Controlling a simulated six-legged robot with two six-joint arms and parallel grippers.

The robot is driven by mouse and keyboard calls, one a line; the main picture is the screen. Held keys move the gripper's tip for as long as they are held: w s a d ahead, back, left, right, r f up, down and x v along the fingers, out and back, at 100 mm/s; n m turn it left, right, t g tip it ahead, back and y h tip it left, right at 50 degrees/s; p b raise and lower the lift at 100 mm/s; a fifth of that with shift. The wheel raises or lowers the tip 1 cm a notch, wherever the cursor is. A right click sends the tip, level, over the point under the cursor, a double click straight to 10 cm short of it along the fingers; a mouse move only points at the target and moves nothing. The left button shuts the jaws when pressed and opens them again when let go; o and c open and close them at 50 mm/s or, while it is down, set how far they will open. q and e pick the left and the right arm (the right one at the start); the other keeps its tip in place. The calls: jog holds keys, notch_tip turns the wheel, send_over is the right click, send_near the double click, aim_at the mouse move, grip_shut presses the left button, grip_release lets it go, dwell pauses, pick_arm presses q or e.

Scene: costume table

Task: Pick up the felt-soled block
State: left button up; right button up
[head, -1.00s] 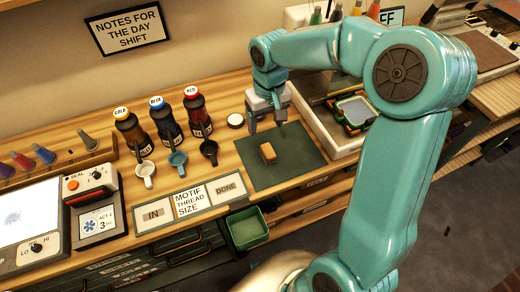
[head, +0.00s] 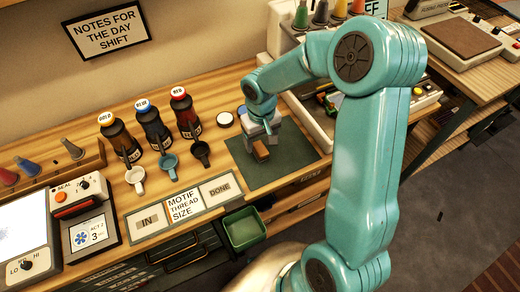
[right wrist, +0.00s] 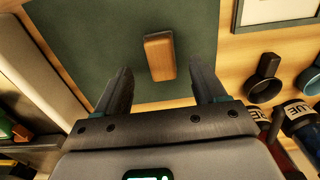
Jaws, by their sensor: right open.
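The felt-soled block (head: 261,149) is a small wooden block on the dark green mat (head: 290,165). In the right wrist view the block (right wrist: 160,57) lies on the mat (right wrist: 90,30), between the lines of the two fingers and a little beyond their tips. My right gripper (head: 258,145) is low over the mat, right behind the block in the head view. In the right wrist view my right gripper (right wrist: 162,85) is open, with nothing between its fingers. The block's underside is hidden. My left gripper is not in view.
Three bottles (head: 157,130) with small cups in front stand left of the mat. A round white-topped lid (head: 224,119) lies behind it. A pale tray (head: 308,118) stands to the right, partly behind my arm. A green bin (head: 244,229) hangs below the table edge.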

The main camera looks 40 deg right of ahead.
aim_at(260, 148)
notch_tip(260, 148, down, 4)
jog(key=shift+w, duration=0.1)
jog(key=shift+a, duration=0.1)
jog(key=c, duration=1.1)
jog(key=shift+c, duration=0.2)
jog(key=shift+r, duration=0.15)
notch_tip(260, 148, up, 20)
jog(key=shift+p, duration=0.35)
